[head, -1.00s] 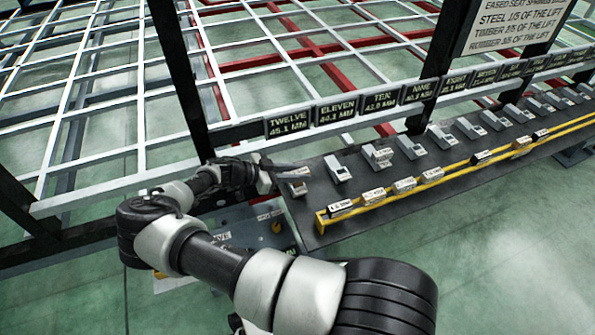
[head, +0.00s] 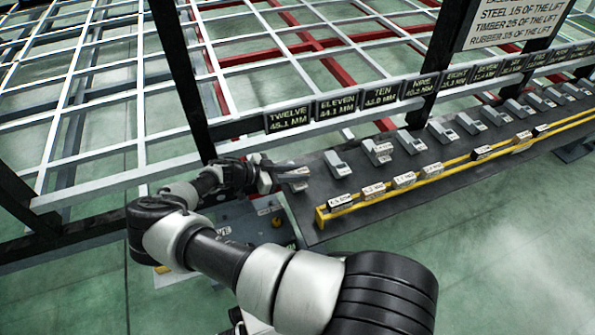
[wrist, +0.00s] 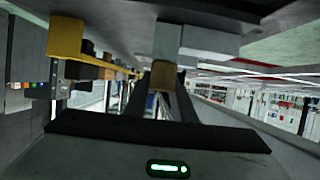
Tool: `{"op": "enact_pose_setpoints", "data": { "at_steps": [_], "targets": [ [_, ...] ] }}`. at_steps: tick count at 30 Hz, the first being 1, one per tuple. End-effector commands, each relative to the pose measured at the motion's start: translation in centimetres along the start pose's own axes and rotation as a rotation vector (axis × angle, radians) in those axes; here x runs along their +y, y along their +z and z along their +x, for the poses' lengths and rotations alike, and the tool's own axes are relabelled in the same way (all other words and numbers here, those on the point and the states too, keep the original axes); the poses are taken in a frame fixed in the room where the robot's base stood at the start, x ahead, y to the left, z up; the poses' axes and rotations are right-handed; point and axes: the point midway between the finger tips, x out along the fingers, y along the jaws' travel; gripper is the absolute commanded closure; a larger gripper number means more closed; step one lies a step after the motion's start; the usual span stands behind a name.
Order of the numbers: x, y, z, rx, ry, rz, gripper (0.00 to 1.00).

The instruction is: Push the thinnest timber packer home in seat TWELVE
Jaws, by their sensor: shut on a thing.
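The TWELVE sign (head: 289,119), marked 45.1 MM, hangs at the left end of the row of signs. Its grey seat (head: 298,184) is at the left end of the dark shelf. My gripper (head: 272,178) is low at the left side of this seat. In the wrist view my gripper (wrist: 164,90) is shut on a small tan timber packer (wrist: 161,75). The packer is at the grey seat block (wrist: 190,38). I cannot tell how deep it sits, and its thickness is not readable. In the head view my gripper hides the packer.
A yellow rail (head: 450,167) with several labelled blocks runs along the shelf's front. Seat ELEVEN (head: 338,166) and other seats stand to the right. A black post (head: 180,80) rises behind my gripper.

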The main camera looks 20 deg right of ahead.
Motion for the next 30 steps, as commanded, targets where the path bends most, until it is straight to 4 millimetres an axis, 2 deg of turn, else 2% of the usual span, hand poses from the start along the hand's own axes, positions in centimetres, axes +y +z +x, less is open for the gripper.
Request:
{"op": "enact_pose_setpoints", "data": {
  "at_steps": [4,5,8,16,20,23,30],
  "targets": [
    [0.0,0.3,0.2,0.0,0.001,0.0,0.99],
    [0.0,0.3,0.1,0.0,0.001,0.0,0.72],
    [0.0,0.3,0.1,0.0,0.001,0.0,0.55],
    [0.0,0.3,0.1,-0.001,0.0,0.0,0.55],
    [0.0,0.3,-0.7,-0.001,-0.001,0.0,0.55],
    [-0.1,0.2,-2.2,-0.002,-0.003,0.0,0.55],
    [-0.1,0.2,-7.9,-0.003,-0.004,-0.001,0.55]
  ]
}}
